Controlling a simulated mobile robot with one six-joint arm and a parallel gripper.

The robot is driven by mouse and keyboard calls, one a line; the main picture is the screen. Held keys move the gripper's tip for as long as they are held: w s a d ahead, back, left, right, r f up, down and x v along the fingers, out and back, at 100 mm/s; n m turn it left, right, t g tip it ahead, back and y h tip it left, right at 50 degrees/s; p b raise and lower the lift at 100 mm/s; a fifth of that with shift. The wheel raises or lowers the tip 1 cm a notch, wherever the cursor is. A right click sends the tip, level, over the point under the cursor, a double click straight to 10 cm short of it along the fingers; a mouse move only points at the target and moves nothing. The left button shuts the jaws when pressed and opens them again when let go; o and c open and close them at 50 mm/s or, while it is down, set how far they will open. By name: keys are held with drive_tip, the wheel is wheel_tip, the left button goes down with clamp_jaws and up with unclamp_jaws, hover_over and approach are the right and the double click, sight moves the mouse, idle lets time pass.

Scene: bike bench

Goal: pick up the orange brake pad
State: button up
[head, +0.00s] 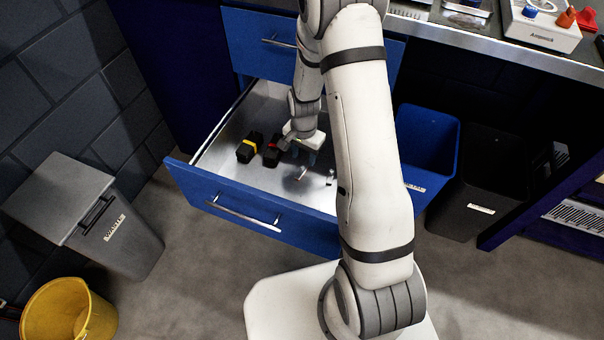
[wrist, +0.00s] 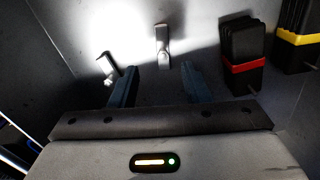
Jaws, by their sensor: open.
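My gripper (head: 304,157) is open and empty, low inside the open blue drawer (head: 252,212). In the wrist view its two dark blue fingers (wrist: 158,78) are spread apart. One small silver part (wrist: 162,45) lies just beyond the gap between them. A second silver part (wrist: 108,68) lies beside the left fingertip. I see no orange brake pad in the drawer. A small orange object (head: 566,18) is on a white box on the bench top, far from my gripper; I cannot tell whether it is a brake pad.
A black bundle with a red band (wrist: 243,66) and one with a yellow band (wrist: 297,38) lie right of my fingers. The drawer walls surround my gripper. A blue bin (head: 425,130) and a black bin (head: 490,170) stand right. A grey bin (head: 120,245) and yellow bucket (head: 50,310) stand left.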

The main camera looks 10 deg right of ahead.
sight(302, 166)
drive_tip(key=f, duration=0.2)
drive_tip(key=f+b, duration=0.1)
drive_tip(key=f, duration=0.1)
drive_tip(key=f+b, duration=0.1)
drive_tip(key=f, duration=0.1)
drive_tip(key=shift+w+a+f, duration=0.15)
drive_tip(key=shift+a+f, duration=0.1)
drive_tip(key=shift+f, duration=0.05)
clamp_jaws()
